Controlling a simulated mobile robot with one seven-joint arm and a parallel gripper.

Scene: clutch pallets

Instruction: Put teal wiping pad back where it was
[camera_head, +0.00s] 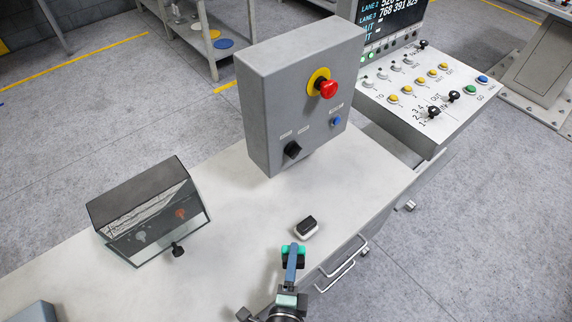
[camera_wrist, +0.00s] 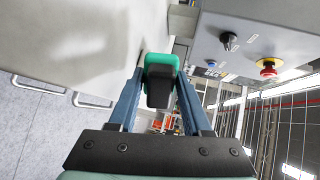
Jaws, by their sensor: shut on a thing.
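The teal wiping pad (camera_wrist: 161,61) has a black grip block on it. My gripper (camera_wrist: 161,85) is shut on it, one blue finger on each side in the wrist view. In the head view the pad (camera_head: 285,250) shows as teal and dark edges around the tips of my gripper (camera_head: 292,250), near the bench's right edge. My finger covers part of it. I cannot tell whether it touches the bench top. A similar pad with a white base and black grip (camera_head: 306,227) lies on the bench just beyond it, apart from it in the picture.
A grey control box (camera_head: 290,100) with a red emergency button stands on the grey bench (camera_head: 235,190). A clear-fronted case (camera_head: 150,212) with a black knob stands left. Drawer handles (camera_head: 338,276) project from the bench's right side. The bench between case and pads is clear.

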